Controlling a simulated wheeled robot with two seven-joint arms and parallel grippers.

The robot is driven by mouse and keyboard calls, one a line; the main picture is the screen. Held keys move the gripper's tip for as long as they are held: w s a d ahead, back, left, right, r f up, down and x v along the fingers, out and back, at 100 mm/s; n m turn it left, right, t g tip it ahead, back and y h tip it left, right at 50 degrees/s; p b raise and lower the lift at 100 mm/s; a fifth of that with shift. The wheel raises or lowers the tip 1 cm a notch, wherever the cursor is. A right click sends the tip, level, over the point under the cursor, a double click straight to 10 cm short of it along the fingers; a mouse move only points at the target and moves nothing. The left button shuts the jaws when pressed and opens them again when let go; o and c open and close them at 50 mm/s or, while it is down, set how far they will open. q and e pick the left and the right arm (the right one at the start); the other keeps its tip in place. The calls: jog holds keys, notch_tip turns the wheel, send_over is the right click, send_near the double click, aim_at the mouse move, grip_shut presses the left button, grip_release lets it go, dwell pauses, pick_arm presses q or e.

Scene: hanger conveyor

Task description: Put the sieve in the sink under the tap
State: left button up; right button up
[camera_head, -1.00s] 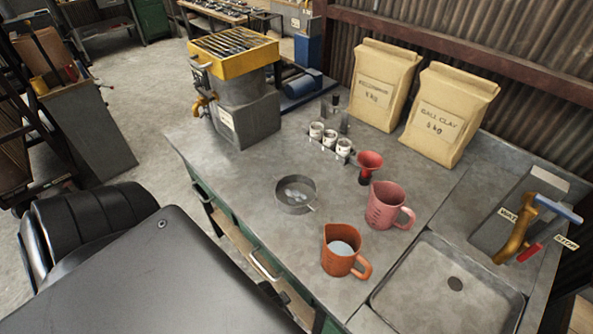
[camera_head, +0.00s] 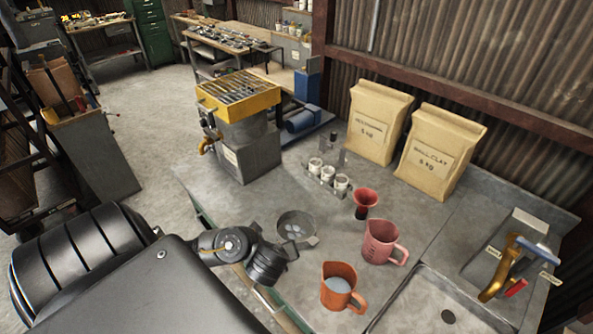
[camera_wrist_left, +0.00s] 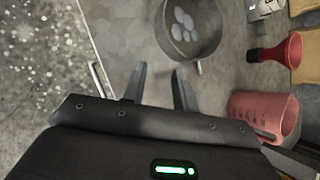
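The sieve (camera_head: 296,228) is a small round grey pan on the metal worktop, with several pale discs in it. It also shows at the top of the left wrist view (camera_wrist_left: 218,38). My left gripper (camera_wrist_left: 160,72) has its two fingers apart and nothing between them, short of the sieve's near side. The sink (camera_head: 405,310) is at the lower right, partly cut off by the frame. The brass tap (camera_head: 497,270) with a blue handle stands behind it. My right gripper is not in view.
An orange jug (camera_head: 338,290) and a pink jug (camera_head: 380,243) stand between the sieve and the sink. A red funnel (camera_head: 366,198) and white jars (camera_head: 328,175) are behind. Two clay bags (camera_head: 436,150) and a yellow-topped machine (camera_head: 240,130) stand further back.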

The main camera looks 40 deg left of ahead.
pick_arm(q)
jog(key=w+a+m+b, duration=0.1)
jog(key=a, duration=0.1)
jog(key=w+a+f+m+y+b, duration=0.1)
jog(key=w+a, duration=0.1)
jog(key=a, duration=0.1)
jog(key=w+a+f+m+b, duration=0.1)
jog(key=w+a+m, duration=0.1)
jog(key=shift+a+y+b, duration=0.25)
jog(key=shift+y+b, duration=0.05)
jog(key=shift+w+a, duration=0.1)
jog(key=b+x, duration=0.4)
jog(key=x, duration=0.1)
jog(key=shift+w+f, duration=0.1)
jog(key=shift+w, duration=0.2)
jog(key=shift+s, duration=0.1)
grip_shut()
